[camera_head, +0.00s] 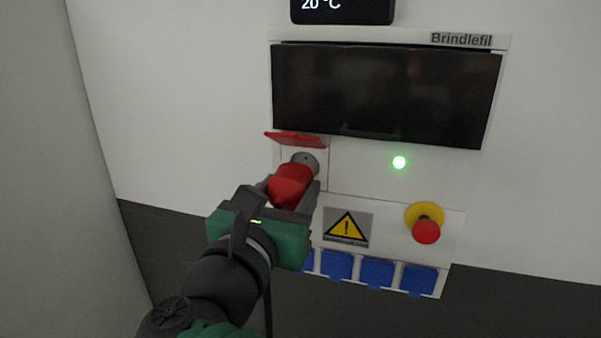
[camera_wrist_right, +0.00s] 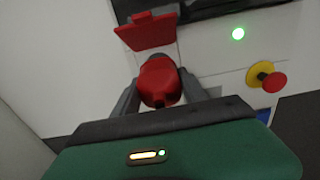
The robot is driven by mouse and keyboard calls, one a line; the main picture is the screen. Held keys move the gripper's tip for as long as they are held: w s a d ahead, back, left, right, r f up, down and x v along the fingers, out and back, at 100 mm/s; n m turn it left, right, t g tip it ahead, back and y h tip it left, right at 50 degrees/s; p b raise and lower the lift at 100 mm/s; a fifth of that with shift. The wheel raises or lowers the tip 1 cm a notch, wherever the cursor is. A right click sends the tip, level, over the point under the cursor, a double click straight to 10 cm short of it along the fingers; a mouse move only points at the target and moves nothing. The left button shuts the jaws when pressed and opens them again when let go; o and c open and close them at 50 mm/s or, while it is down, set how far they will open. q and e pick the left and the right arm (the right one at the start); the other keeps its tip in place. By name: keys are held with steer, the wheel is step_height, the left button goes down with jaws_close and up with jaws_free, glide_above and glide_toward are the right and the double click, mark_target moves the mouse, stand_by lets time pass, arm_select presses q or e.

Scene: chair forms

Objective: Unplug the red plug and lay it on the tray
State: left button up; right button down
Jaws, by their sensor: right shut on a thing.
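The red plug (camera_head: 290,183) is at the grey round socket (camera_head: 305,160) on the wall panel, below a raised red flap (camera_head: 296,139). My right gripper (camera_head: 293,190) is shut on the red plug, with one dark finger on each side of it. In the right wrist view the plug (camera_wrist_right: 160,82) sits between the fingers, under the red flap (camera_wrist_right: 147,31). I cannot tell how deep the plug sits in the socket. My left gripper is not in view. No tray shows in either view.
A dark screen (camera_head: 385,95) is above the socket. A green light (camera_head: 399,162) and a red emergency button (camera_head: 426,231) on a yellow base are to the right. A warning sign (camera_head: 347,227) and several blue socket covers (camera_head: 377,271) are below. A grey wall (camera_head: 60,180) stands at left.

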mark_target(279, 205)
steer(key=shift+s+a+r, duration=0.1)
steer(key=shift+s, duration=0.6)
steer(key=shift+w+a, duration=0.1)
steer(key=shift+w, duration=0.05)
steer(key=shift+v, duration=2.5)
